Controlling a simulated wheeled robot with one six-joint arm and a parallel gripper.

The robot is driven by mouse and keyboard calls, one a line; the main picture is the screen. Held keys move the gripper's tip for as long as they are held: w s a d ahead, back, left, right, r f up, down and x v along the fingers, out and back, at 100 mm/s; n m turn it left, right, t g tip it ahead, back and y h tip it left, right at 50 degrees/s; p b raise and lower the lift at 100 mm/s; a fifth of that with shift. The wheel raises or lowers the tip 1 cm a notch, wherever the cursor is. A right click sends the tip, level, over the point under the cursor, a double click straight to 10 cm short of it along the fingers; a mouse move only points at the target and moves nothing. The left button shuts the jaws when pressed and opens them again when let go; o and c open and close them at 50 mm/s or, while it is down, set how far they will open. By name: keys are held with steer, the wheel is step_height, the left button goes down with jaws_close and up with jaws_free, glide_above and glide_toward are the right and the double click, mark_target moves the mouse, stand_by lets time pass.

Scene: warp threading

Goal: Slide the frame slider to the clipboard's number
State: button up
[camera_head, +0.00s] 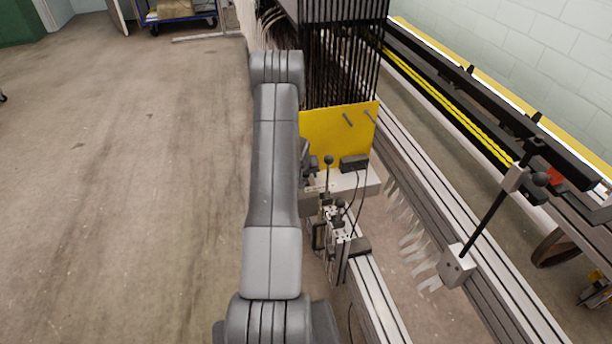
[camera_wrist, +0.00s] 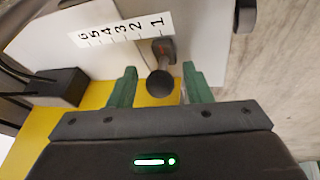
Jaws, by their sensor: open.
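In the wrist view a dark slider knob (camera_wrist: 160,84) stands on a stem beside a white number strip (camera_wrist: 120,30). The strip's digits are turned sideways, with 1 at the right end. The stem sits by the 1. My gripper (camera_wrist: 159,72) is open, its green fingers on the left and right of the knob, with gaps to both; whether they are level with it in depth I cannot tell. In the head view a black-knobbed lever (camera_head: 328,161) stands by a white box (camera_head: 345,185); my arm covers much of that area. I cannot make out a clipboard in either view.
A yellow panel (camera_head: 340,140) hangs behind the box, below dark hanging threads (camera_head: 338,60). A black block (camera_wrist: 58,88) with cables lies left of my fingers. A long rail (camera_head: 440,225) runs on the right. The floor (camera_head: 120,190) at left is clear.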

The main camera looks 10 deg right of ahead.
jaws_close()
steer(key=shift+d+p, duration=0.45)
steer(key=shift+d, duration=1)
jaws_free()
